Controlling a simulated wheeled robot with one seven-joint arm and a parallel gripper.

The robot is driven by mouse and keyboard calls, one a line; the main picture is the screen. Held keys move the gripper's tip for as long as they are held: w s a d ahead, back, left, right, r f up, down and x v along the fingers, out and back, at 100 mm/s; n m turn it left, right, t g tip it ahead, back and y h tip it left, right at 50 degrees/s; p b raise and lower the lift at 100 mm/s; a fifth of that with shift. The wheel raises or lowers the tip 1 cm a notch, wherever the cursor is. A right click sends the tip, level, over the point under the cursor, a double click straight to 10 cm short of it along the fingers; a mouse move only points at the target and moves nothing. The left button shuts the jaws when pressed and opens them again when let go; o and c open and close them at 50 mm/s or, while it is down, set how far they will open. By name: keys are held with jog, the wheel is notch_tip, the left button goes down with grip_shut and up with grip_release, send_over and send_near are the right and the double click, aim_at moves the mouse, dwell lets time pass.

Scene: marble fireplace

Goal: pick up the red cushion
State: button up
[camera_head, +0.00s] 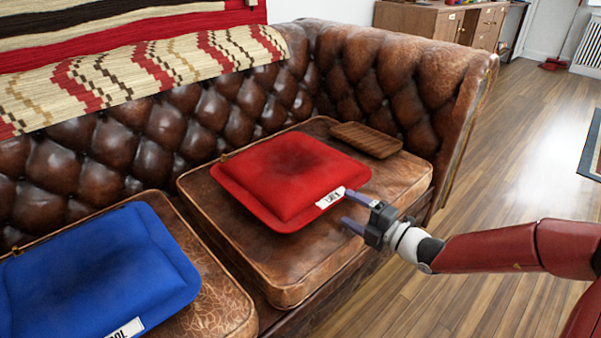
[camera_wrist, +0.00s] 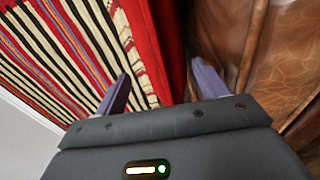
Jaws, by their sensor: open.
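The red cushion (camera_head: 290,172) lies flat on the right seat of the brown leather sofa, with a white label on its front right edge. My gripper (camera_head: 350,209) is open beside that edge, coming from the right. One finger is close to the label and the other sits lower and nearer the front. In the wrist view, a red band that looks like the cushion's side (camera_wrist: 172,60) shows beyond and between the open fingers. Nothing is held. I cannot tell whether a finger touches the cushion.
A blue cushion (camera_head: 97,270) lies on the left seat. A brown ribbed wooden tray (camera_head: 366,140) lies behind the red cushion, near the sofa's right arm (camera_head: 410,75). A striped throw (camera_head: 150,75) covers the backrest. Wooden floor (camera_head: 535,140) is open to the right.

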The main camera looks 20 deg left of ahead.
aim_at(334, 205)
jog(key=x, duration=0.2)
jog(key=b+x, duration=0.1)
jog(key=x, duration=0.1)
jog(key=s+x, duration=0.1)
jog(key=shift+w+a+f, duration=0.1)
jog(key=shift+a, duration=0.45)
jog(key=shift+w+a, duration=0.15)
jog(key=shift+a, duration=0.3)
jog(key=c, duration=1.4)
